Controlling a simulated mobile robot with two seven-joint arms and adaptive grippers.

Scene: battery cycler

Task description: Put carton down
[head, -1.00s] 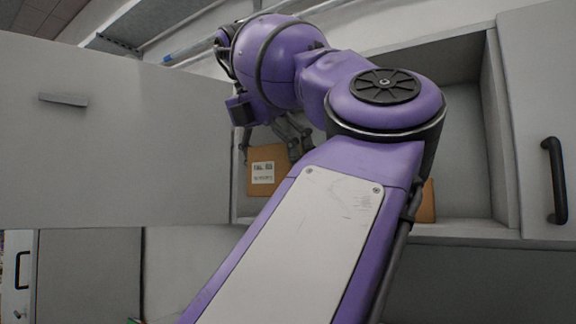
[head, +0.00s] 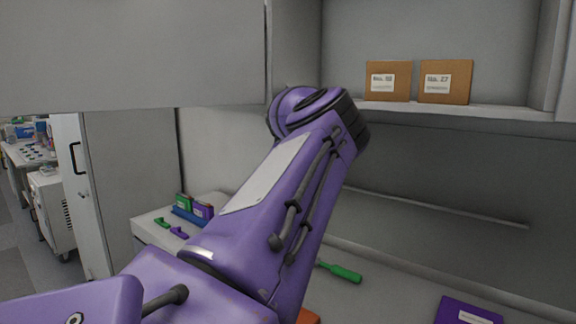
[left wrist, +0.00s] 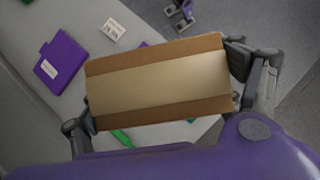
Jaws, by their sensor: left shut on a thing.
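The brown carton (left wrist: 158,82) fills the middle of the left wrist view, with a paler band along its face. My left gripper (left wrist: 165,98) is shut on it, with one finger at each short end. The carton is held above the bench. In the head view my left arm reaches across the middle, and its gripper and the carton are hidden. A small purple and grey part at the top of the left wrist view looks like my right gripper (left wrist: 179,14); it is too small to tell its jaws.
Two labelled cartons, one on the left (head: 388,81) and one on the right (head: 445,82), stand on the cabinet shelf (head: 480,112). The bench below holds a purple flat item (head: 466,311), a green tool (head: 340,272) and a blue holder (head: 190,215). A cabinet door (head: 130,55) hangs at upper left.

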